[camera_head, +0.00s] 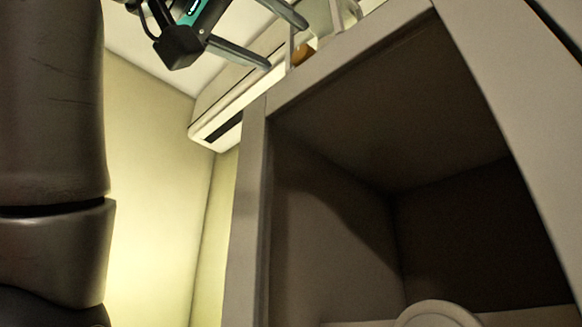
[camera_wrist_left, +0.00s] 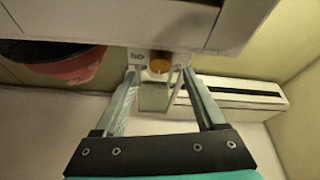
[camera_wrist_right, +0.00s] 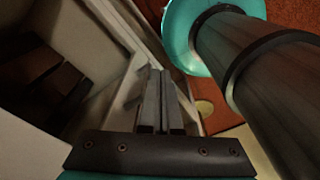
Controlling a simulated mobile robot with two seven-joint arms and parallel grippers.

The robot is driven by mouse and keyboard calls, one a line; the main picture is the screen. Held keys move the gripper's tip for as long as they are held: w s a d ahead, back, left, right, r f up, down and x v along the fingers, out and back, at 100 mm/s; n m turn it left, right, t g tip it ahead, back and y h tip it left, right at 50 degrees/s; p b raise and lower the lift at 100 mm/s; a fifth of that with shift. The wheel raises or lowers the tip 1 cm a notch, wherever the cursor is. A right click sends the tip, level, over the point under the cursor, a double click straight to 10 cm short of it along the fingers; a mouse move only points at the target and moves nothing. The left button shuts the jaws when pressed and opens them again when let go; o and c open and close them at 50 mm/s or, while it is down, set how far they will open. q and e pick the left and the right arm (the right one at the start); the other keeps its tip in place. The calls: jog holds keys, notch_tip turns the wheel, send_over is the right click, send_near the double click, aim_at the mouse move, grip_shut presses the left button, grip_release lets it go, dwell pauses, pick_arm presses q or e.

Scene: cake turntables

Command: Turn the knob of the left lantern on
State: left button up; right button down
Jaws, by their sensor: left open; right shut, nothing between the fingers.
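My left gripper (camera_head: 287,45) is open at the top of the head view. In the left wrist view, its fingers (camera_wrist_left: 160,72) reach either side of a small orange-brown round knob (camera_wrist_left: 160,63) on a pale fixture, which seems to be the lantern (camera_wrist_left: 155,97). I cannot tell whether a finger touches it. The orange-brown part (camera_head: 302,53) also shows near the fingertips in the head view. Most of the lantern is hidden or out of frame. My right gripper (camera_wrist_right: 160,75) shows only in the right wrist view, shut and empty beside pale panels.
A long white unit with a dark slot (camera_wrist_left: 235,84) is on the wall behind. A red and dark rounded object (camera_wrist_left: 75,70) lies left of my left gripper.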

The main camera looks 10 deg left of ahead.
aim_at(299, 55)
pick_arm(q)
jog(key=shift+p+x, duration=0.65)
jog(key=shift+x, duration=1.35)
jog(key=shift+c, duration=0.3)
grip_shut()
